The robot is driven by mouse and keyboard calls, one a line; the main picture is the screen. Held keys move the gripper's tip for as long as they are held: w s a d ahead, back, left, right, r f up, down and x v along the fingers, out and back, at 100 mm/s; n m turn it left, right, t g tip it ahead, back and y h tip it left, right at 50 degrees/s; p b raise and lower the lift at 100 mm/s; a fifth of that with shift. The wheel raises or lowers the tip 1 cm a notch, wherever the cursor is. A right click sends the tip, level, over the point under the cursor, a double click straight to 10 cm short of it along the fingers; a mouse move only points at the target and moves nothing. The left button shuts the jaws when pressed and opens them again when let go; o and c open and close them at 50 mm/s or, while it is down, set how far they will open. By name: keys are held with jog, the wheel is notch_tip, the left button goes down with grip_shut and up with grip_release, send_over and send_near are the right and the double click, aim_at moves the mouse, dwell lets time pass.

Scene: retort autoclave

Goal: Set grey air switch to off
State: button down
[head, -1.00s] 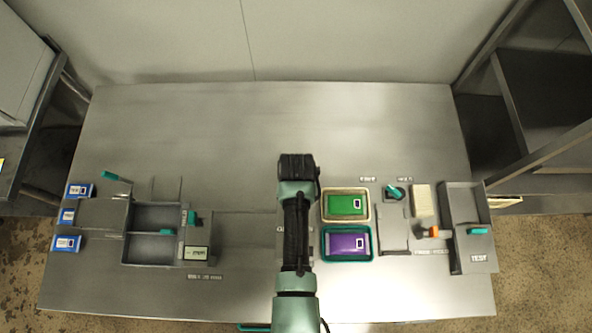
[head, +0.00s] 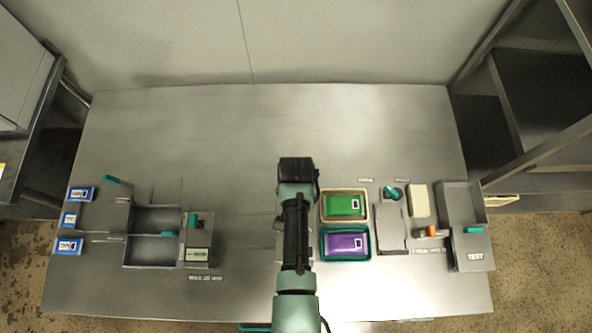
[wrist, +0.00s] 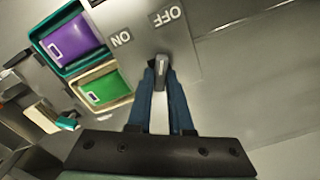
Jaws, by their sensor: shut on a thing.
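In the wrist view the grey air switch (wrist: 162,65) shows as a small grey handle between the tips of my gripper's two blue fingers. My gripper (wrist: 161,76) is shut on this handle. The handle stands on a grey panel beside an ON label (wrist: 121,38) and an OFF label (wrist: 168,15), both seen upside down. I cannot tell for sure which label the handle is set to. In the head view my own arm hides the switch and the fingertips.
A green pack in a cream tray (head: 322,206) and a purple pack in a teal tray (head: 323,256) lie close right of my arm. A teal knob (head: 391,193) and an orange handle (head: 432,230) are farther right. Grey bins (head: 127,237) stand left. The table's back is clear.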

jog(key=shift+w, duration=0.1)
jog(key=c, duration=0.8)
grip_release()
notch_tip(320, 180, up, 13)
jog(key=shift+r+b, duration=0.1)
jog(key=shift+b, duration=0.6)
